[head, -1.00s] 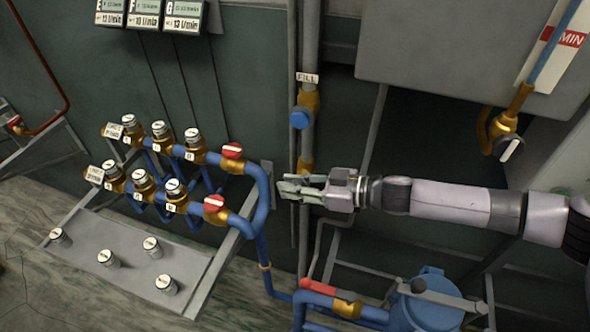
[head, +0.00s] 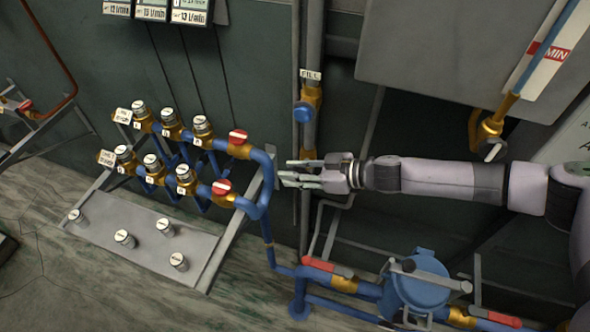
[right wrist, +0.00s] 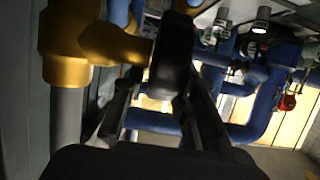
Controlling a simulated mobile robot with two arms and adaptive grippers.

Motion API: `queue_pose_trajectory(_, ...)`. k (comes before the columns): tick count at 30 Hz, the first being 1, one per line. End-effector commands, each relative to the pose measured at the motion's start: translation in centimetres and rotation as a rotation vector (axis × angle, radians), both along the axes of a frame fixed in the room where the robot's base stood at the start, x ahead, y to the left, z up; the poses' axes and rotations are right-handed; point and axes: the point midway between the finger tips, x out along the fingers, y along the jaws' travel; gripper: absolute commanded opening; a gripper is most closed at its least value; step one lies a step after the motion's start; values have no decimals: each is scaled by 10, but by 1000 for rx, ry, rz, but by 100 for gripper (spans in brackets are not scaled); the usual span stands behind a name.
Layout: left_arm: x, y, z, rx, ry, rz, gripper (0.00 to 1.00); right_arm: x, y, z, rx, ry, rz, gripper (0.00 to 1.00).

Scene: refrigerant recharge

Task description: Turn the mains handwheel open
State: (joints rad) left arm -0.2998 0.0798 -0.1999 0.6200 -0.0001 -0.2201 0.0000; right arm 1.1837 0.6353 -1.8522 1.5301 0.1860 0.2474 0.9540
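My right gripper (head: 290,172) reaches in from the right to the grey vertical pipe, below the blue knob (head: 303,112) under the FILL tag. Its fingers are apart. A brass fitting (head: 309,155) on the pipe is partly hidden behind it. In the right wrist view a dark round wheel (right wrist: 172,55), seen edge-on, stands out from a brass valve body (right wrist: 65,45). My right gripper's fingers (right wrist: 160,105) reach towards it; I cannot tell whether they touch it. No tag reading mains is legible. My left gripper is out of view.
A blue manifold (head: 262,190) with two red-capped valves and several labelled knobs stands left of the gripper. A blue pump or filter housing (head: 420,285) and red lever handles (head: 330,265) are below. A grey cabinet (head: 450,60) hangs above the arm.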

Motion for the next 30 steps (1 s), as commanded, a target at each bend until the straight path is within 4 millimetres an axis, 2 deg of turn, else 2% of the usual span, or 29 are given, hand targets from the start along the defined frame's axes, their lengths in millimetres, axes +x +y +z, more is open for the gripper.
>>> queue_pose_trajectory(5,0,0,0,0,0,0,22,0,0,0,0,1,0,39)
queue_pose_trajectory(16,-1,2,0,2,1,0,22,-1,-6,2,0,0,-2,39)
queue_pose_trajectory(20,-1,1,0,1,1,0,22,-6,-24,10,0,0,-4,39)
queue_pose_trajectory(30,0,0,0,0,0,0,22,-27,-86,35,1,0,-3,39)
